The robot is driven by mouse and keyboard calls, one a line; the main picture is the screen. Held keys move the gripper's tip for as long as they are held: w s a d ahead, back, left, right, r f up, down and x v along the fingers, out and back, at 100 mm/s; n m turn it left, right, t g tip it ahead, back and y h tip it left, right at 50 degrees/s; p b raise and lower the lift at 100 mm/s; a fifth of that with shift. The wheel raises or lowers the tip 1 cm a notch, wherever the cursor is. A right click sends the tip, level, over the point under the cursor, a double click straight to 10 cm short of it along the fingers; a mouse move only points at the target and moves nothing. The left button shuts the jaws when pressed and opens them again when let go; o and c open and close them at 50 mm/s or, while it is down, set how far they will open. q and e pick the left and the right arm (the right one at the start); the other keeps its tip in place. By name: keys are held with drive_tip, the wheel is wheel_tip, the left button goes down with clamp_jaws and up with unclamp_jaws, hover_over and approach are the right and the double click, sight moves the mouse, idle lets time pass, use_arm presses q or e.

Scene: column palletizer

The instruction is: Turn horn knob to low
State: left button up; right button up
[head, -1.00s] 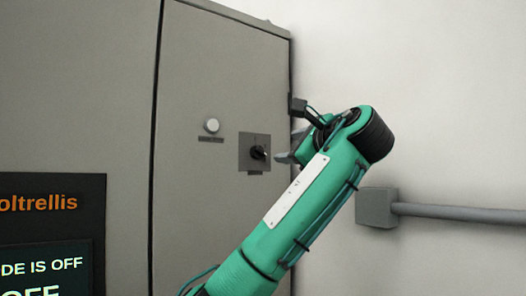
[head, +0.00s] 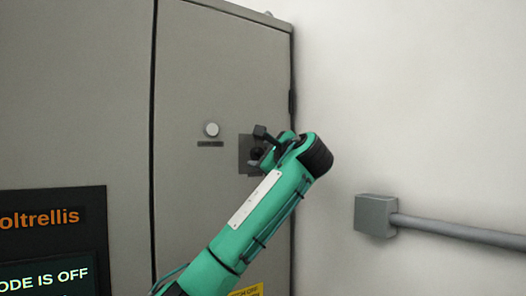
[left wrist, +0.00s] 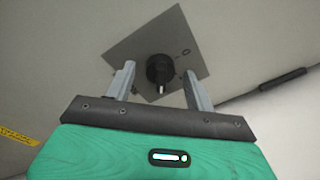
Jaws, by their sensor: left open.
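The horn knob (left wrist: 160,69) is a black round knob with a light pointer mark, on a square grey plate (left wrist: 132,50) on the cabinet. In the left wrist view it sits between the two fingers of my left gripper (left wrist: 160,88), with a gap on each side. The gripper is open. In the head view my left gripper (head: 262,150) is in front of the plate (head: 245,150) and hides most of the knob. The lettering around the knob is too small to read. My right gripper is not in view.
A white round button (head: 211,129) with a dark label is left of the knob plate. A display panel (head: 55,240) is at lower left. A grey conduit box (head: 375,215) with a pipe is on the wall at right. The wall between is clear.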

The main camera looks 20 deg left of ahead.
use_arm(q)
drive_tip(key=c, duration=1)
drive_tip(key=shift+f, duration=0.1)
drive_tip(key=shift+w+d+f+n+y+b, duration=0.1)
drive_tip(key=shift+n+y+b, duration=0.25)
drive_tip(key=shift+n+b, duration=2.1)
drive_tip(key=shift+w+f+n+y+b, duration=0.1)
drive_tip(key=shift+n+y+b, duration=0.25)
drive_tip(key=shift+n+b, duration=2.05)
drive_tip(key=n+p, duration=0.2)
drive_tip(key=n, duration=0.1)
